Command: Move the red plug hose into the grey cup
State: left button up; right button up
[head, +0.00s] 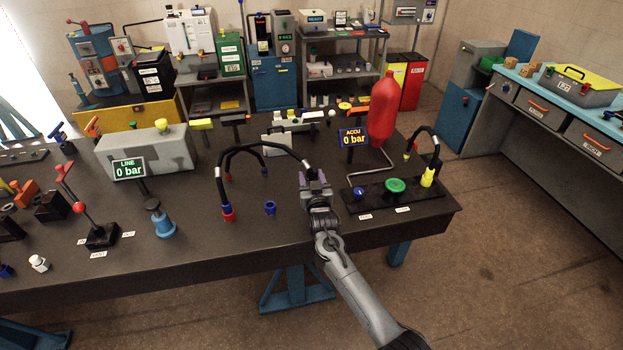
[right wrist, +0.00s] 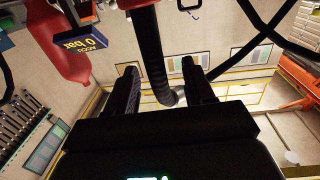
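A black hose (head: 264,144) arches over the table. Its left end appears to carry a red plug (head: 228,215) below a blue band, low at the tabletop. Its right end, with a silver sleeve, comes down at my right gripper (head: 315,181). In the right wrist view, a thick black hose (right wrist: 151,52) runs between the two fingers of that gripper (right wrist: 164,87). The fingers stand apart, with a gap visible beside the hose. I cannot make out a grey cup for certain; a grey-topped blue fitting (head: 162,222) stands left of the hose. My left gripper is out of view.
A small blue cup (head: 270,208) stands right of the red plug. A red accumulator bottle (head: 383,108) and its display (head: 353,138) stand behind the right gripper. A black panel (head: 415,203) with coloured fittings lies to its right.

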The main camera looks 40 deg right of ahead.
jog(key=shift+s+a, duration=0.1)
jog(key=shift+s, duration=0.05)
jog(key=p+v, duration=0.1)
jog(key=v, duration=0.9)
jog(key=shift+s, duration=0.3)
